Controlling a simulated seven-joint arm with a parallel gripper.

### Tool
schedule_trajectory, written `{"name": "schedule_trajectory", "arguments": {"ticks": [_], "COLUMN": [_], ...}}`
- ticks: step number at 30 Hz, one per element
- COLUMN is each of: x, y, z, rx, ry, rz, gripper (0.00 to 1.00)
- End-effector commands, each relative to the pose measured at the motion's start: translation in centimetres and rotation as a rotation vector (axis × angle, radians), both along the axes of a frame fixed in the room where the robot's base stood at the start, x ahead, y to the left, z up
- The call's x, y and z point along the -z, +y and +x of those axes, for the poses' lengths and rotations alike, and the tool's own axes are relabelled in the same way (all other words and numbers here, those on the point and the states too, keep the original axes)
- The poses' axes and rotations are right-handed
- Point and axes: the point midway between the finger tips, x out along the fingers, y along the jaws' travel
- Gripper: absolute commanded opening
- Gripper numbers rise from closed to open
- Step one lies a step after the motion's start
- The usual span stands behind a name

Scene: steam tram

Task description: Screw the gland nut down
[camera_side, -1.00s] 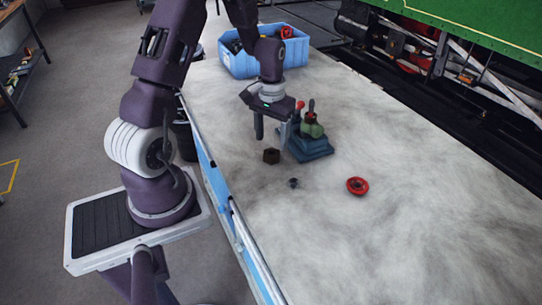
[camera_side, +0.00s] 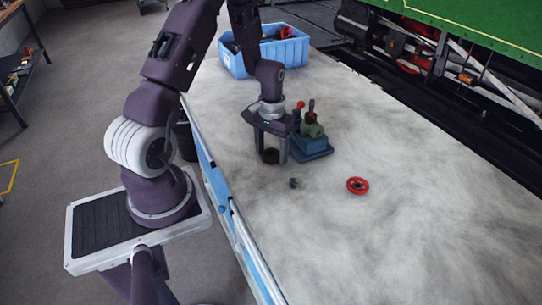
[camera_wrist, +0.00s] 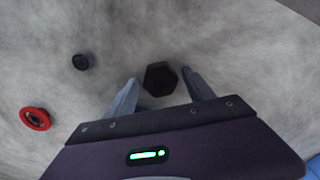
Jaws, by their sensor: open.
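A dark brown hexagonal piece (camera_side: 271,156), which looks like the gland nut, lies on the pale bench top. It also shows in the wrist view (camera_wrist: 159,78). My gripper (camera_side: 271,160) points down over it with its fingers open, one on either side. In the wrist view the fingers (camera_wrist: 160,84) show gaps to the nut, and it is not gripped. My gripper partly hides the nut in the side view.
A small dark blue round part (camera_side: 294,183) and a red handwheel (camera_side: 357,186) lie on the bench (camera_side: 400,240) in front of the valve. A blue bin (camera_side: 236,64) with tools stands at the back. The right and front of the bench are clear.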

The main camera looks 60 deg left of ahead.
Motion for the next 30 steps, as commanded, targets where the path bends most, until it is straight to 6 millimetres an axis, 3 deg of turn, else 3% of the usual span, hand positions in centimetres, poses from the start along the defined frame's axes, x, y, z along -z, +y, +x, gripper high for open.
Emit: {"name": "schedule_trajectory", "arguments": {"ticks": [3,11,30], "x": [0.0,0.0,-1.9], "y": [0.0,0.0,0.0], "z": [0.0,0.0,0.0], "rx": [0.000,0.000,0.000], "ry": [0.000,0.000,0.000], "rz": [0.000,0.000,0.000], "gripper": [0.60,0.10,0.10]}}
